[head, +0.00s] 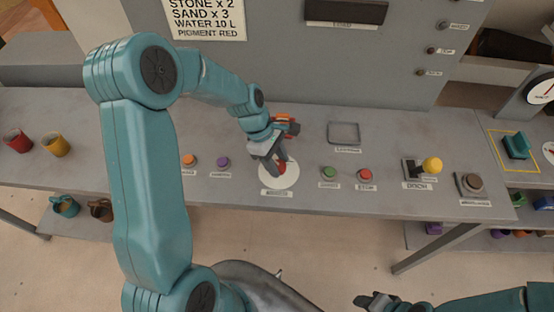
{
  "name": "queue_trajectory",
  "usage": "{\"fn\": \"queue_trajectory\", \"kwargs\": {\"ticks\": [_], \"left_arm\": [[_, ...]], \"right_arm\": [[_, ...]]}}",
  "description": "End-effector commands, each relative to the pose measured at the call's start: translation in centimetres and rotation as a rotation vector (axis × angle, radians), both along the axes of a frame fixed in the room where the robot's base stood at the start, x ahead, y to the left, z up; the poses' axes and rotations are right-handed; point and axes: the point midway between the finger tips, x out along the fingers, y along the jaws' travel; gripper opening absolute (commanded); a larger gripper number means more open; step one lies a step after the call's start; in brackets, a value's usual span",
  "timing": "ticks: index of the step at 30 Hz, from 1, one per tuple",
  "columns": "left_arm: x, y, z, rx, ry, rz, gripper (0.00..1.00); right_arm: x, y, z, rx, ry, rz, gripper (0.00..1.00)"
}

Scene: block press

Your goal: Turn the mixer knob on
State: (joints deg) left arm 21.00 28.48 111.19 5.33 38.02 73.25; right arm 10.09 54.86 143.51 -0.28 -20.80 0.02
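The mixer knob (282,168) is red and sits on a round white dial plate (290,181) on the grey counter, with a label in front of it. My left gripper (275,160) points down right over the knob, its dark fingers at the knob and hiding part of it. Whether the fingers are closed on the knob or only around it is not clear. My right gripper (372,301) is at the bottom edge, low in front of the counter and far from the knob. Its finger opening is not clear.
An orange button (189,160) and a purple button (223,162) are left of the dial. A green button (329,172), a red button (365,174) and a yellow-knobbed lever (432,165) are to its right. An empty square tray (344,132) lies behind.

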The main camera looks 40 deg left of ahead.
Motion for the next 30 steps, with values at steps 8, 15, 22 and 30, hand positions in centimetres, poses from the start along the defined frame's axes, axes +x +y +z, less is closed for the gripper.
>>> {"fn": "queue_trajectory", "kwargs": {"ticks": [8, 15, 22, 30], "left_arm": [[0.01, 0.05, 0.03, 0.000, -0.001, -0.004, 0.14], [0.10, 0.07, 0.07, 0.000, 0.000, -0.071, 0.14], [0.26, 0.09, 0.08, 0.001, -0.002, -0.237, 0.14], [0.43, 0.06, 0.09, 0.002, -0.002, -0.493, 0.14]], "right_arm": [[0.00, 0.00, 0.01, 0.000, 0.000, 0.000, 0.44], [0.00, 0.01, 0.07, 0.000, 0.000, 0.000, 0.44], [0.00, 0.00, 0.15, 0.000, 0.000, 0.000, 0.44], [0.00, 0.00, 0.09, 0.000, 0.000, 0.000, 0.44]]}}
